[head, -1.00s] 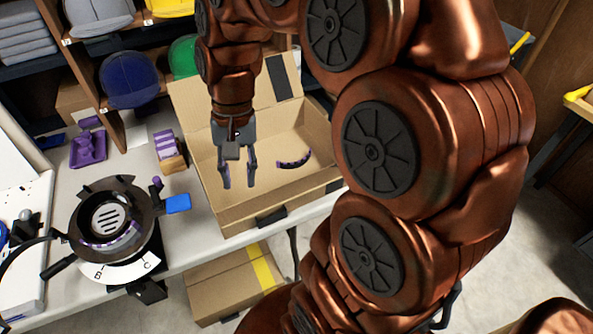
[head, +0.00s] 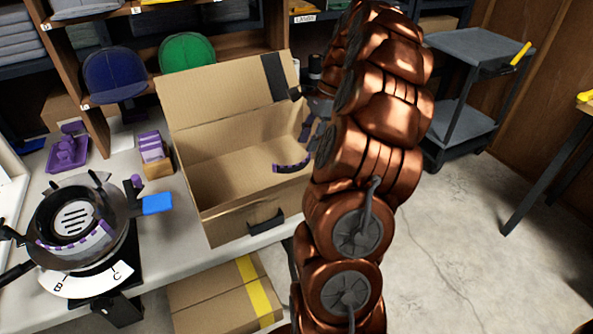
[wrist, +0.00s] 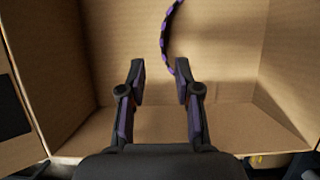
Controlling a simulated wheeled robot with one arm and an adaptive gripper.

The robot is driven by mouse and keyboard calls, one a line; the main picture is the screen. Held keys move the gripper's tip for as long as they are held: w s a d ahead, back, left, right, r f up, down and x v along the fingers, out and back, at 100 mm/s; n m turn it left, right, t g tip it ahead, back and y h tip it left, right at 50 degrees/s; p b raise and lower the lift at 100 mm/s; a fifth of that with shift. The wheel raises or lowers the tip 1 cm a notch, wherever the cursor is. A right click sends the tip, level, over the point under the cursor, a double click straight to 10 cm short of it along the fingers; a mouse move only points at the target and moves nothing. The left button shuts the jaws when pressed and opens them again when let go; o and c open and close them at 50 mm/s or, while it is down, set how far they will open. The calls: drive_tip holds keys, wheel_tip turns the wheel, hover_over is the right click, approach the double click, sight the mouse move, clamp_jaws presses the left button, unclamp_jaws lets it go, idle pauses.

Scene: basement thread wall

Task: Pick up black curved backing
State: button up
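The black curved backing, a thin arc with purple marks, is at the right part of the open cardboard box (head: 225,215). In the head view the backing (head: 291,167) shows beside my arm, its right end close to the arm. In the wrist view the backing (wrist: 166,38) runs down from the top edge to beside the right fingertip; I cannot tell if they touch. My gripper (wrist: 160,76) is open, with a clear gap between its fingers. In the head view my gripper (head: 308,125) is partly hidden behind my arm at the box's right side.
A round press-like machine (head: 75,220) with a blue handle stands left of the box. A purple-striped block (head: 151,147) and a purple holder (head: 67,152) are behind it. Caps sit on the shelf. A grey cart (head: 470,95) stands at the right.

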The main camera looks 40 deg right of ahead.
drive_tip(key=shift+b+x, duration=0.4)
drive_tip(key=shift+x, duration=3.45)
drive_tip(key=shift+c, duration=0.4)
clamp_jaws()
